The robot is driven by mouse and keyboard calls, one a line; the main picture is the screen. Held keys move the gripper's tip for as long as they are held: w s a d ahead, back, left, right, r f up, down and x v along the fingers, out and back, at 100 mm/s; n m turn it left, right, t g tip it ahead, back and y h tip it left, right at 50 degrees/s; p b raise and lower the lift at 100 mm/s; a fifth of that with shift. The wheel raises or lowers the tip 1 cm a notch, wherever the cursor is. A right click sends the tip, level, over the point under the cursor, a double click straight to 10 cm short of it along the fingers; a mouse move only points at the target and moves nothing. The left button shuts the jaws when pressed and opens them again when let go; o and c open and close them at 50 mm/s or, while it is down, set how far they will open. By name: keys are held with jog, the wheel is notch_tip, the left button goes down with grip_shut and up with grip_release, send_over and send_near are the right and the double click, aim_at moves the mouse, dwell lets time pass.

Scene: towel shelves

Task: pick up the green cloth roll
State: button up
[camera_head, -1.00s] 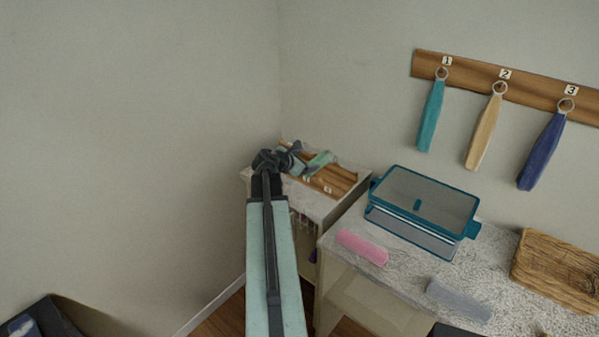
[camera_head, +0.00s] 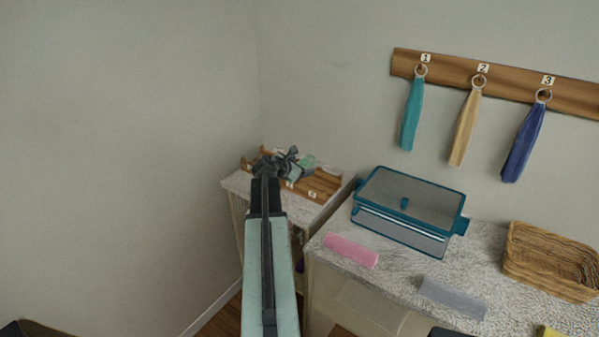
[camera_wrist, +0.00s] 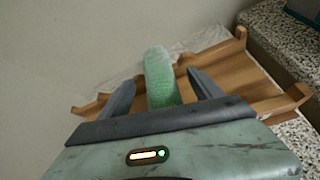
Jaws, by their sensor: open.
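The green cloth roll (camera_wrist: 160,80) shows in the wrist view between the two fingers of my gripper (camera_wrist: 160,92), lying over a wooden rack. In the head view only part of the green roll (camera_head: 307,162) shows beyond my gripper (camera_head: 283,160). The gripper is open, with a finger on each side of the roll and visible gaps to it. The near end of the roll is hidden behind the gripper body. I cannot tell the height of the fingers above the rack.
The wooden rack (camera_head: 322,187) sits on a speckled cabinet top (camera_head: 235,183) in the corner by the wall. To its right, a higher counter (camera_head: 395,270) holds a teal lidded box (camera_head: 408,210), a pink roll (camera_head: 350,250), a grey roll (camera_head: 452,296) and a wicker basket (camera_head: 550,262).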

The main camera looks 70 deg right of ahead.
jog(key=shift+d+f, duration=0.1)
jog(key=shift+d, duration=0.1)
jog(key=shift+c, duration=0.8)
jog(key=c, duration=1.3)
